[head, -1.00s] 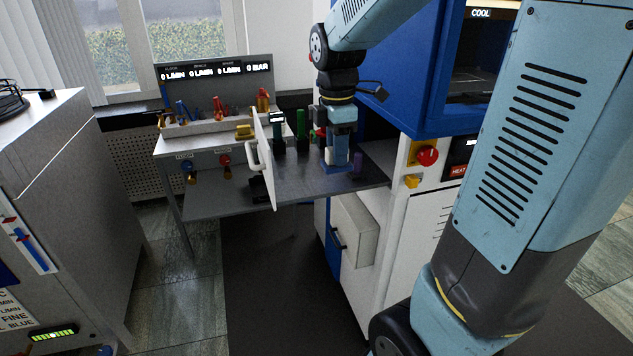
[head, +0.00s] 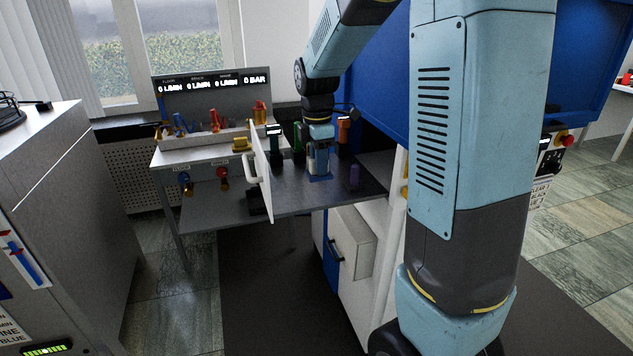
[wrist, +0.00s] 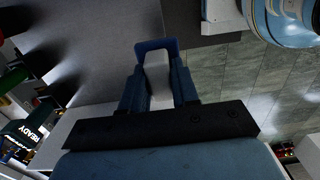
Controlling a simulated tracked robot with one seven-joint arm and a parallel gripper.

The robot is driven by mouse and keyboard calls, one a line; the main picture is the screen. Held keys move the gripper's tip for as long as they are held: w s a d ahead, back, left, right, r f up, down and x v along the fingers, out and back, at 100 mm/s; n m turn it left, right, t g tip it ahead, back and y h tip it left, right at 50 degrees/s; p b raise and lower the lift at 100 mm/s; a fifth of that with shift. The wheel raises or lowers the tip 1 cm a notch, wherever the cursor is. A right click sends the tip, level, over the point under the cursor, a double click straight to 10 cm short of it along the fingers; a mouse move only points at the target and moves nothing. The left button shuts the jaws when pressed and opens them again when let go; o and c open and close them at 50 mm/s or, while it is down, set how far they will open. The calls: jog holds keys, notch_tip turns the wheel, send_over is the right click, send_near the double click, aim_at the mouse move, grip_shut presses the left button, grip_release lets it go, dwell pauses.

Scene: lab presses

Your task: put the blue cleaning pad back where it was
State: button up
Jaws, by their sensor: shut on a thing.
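My gripper (head: 318,168) points down over the grey bench top (head: 290,195) and is shut on the blue cleaning pad (head: 320,178). The pad shows as a flat blue edge at the gripper's lower end, low over the bench; I cannot tell whether it touches the surface. In the wrist view the pad (wrist: 156,45) sits at the tips of the two blue fingers, with a pale part behind it between them. A small purple piece (head: 354,177) stands on the bench just right of the gripper.
A green-topped black tool (head: 274,138), a green tool (head: 297,138) and an orange tool (head: 343,130) stand behind the gripper. An open white door (head: 262,170) with a handle rises at the left. A blue cabinet (head: 383,80) hangs close on the right.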

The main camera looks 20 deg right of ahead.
jog(key=w+f, duration=0.4)
jog(key=f, duration=0.1)
jog(key=shift+d+f, duration=0.1)
notch_tip(320, 180, down, 3)
jog(key=shift+w+f, duration=0.15)
jog(key=o, duration=0.9)
jog(key=shift+o, duration=0.2)
notch_tip(320, 180, up, 12)
jog(key=s+r+m+t, duration=0.3)
jog(key=s+m, duration=0.6)
jog(key=s, duration=0.5)
jog(key=s+r+m+t, duration=0.2)
jog(key=s+r+m, duration=0.3)
jog(key=s+m, duration=0.4)
jog(key=shift+s+d+t, duration=0.2)
jog(key=shift+s+t, duration=0.2)
jog(key=shift+s, duration=2.25)
